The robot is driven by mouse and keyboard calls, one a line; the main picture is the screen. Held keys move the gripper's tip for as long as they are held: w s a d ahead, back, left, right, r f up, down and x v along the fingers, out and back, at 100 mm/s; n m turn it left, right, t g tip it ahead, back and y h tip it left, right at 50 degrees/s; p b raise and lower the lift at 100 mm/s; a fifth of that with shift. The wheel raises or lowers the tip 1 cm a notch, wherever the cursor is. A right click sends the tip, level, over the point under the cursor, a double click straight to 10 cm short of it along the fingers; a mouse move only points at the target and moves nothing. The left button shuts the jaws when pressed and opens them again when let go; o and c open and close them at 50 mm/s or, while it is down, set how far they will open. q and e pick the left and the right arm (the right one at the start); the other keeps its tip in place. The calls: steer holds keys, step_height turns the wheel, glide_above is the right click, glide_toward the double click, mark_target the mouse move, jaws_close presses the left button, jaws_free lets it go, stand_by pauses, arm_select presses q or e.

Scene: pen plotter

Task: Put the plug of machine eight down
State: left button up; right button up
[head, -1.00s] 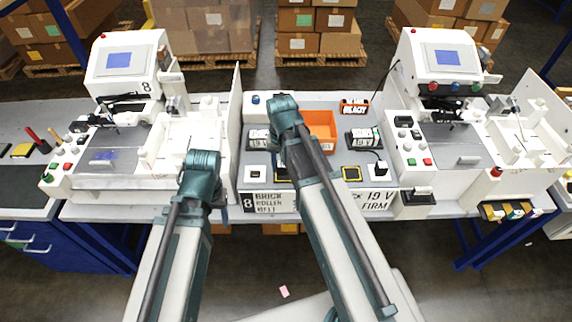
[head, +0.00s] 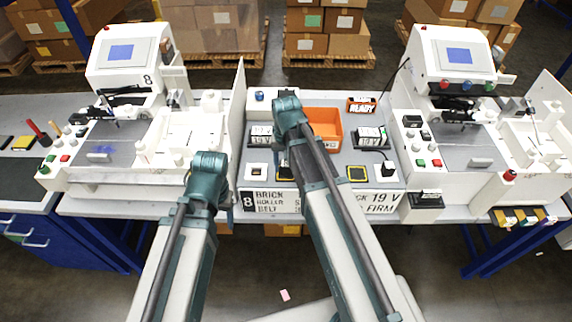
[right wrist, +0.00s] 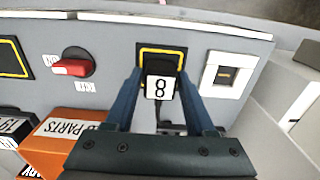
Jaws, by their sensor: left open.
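The plug of machine eight (right wrist: 160,88), with a white tag reading 8, is at the black pad (right wrist: 172,52) with a yellow outline in the right wrist view. Its dark cable runs back toward my palm. My right gripper (right wrist: 161,76) has its two blue fingers on either side of the plug, with narrow gaps showing. Whether the plug rests fully on the pad is hard to tell. In the head view my right arm covers the plug and most of the pad. My left gripper (head: 227,196) is mostly hidden behind its wrist, left of the panel.
A white socket (right wrist: 222,74) is beside the pad, and a red switch (right wrist: 72,67) is on the other side. An orange bin (head: 325,125) stands behind on the panel. A black plug (head: 389,168) sits at the right socket.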

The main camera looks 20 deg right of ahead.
mark_target(286, 163)
steer(key=shift+o, duration=1.1)
step_height(286, 163, up, 12)
steer(key=r+p, duration=0.1)
steer(key=p, duration=1.1)
steer(key=s+a+n+h, duration=0.1)
steer(key=s+a+n, duration=0.5)
steer(key=s+a, duration=0.4)
steer(key=s, duration=0.4)
steer(key=shift+s+a+f+n, duration=0.15)
steer(key=shift+a+f+n, duration=0.15)
steer(key=shift+n, duration=0.1)
